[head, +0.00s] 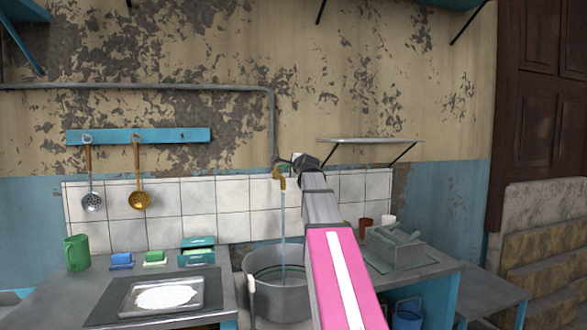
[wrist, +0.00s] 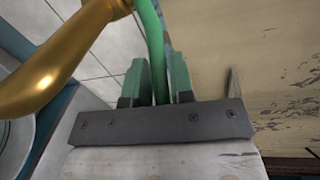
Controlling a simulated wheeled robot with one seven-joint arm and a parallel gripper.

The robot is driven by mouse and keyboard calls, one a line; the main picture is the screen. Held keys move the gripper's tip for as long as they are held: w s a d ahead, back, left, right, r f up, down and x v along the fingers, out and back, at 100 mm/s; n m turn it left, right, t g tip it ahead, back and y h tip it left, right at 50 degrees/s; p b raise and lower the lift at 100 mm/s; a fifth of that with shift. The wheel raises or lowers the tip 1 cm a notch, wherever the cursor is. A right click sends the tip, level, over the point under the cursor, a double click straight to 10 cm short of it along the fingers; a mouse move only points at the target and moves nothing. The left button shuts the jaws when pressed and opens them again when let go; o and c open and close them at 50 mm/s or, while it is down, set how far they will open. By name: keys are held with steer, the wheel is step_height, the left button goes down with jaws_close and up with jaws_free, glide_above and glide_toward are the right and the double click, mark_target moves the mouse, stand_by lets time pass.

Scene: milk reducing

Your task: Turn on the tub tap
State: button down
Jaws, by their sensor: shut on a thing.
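The brass tap (head: 280,180) hangs from the wall pipe above the grey metal tub (head: 262,300). A thin stream of water (head: 283,225) runs from the tap down into the tub. In the wrist view the tap's golden spout (wrist: 45,70) curves across the upper left. The green tap handle (wrist: 152,35) runs down between the two green fingers of my gripper (wrist: 157,80), which is shut on it. In the head view my gripper (head: 295,162) is at the tap's right side, small and partly hidden by my wrist.
A counter with a tray of white powder (head: 162,297) is left of the tub. A grey box (head: 395,248) and a brown cup (head: 365,225) are to the right. A wall shelf (head: 370,140) is right of the tap.

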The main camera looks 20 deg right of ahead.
steer(key=c, duration=1.1)
jaws_free()
steer(key=shift+s, duration=0.15)
steer(key=s+r, duration=0.1)
steer(key=s, duration=0.9)
steer(key=shift+s+r, duration=0.25)
steer(key=shift+d, duration=0.1)
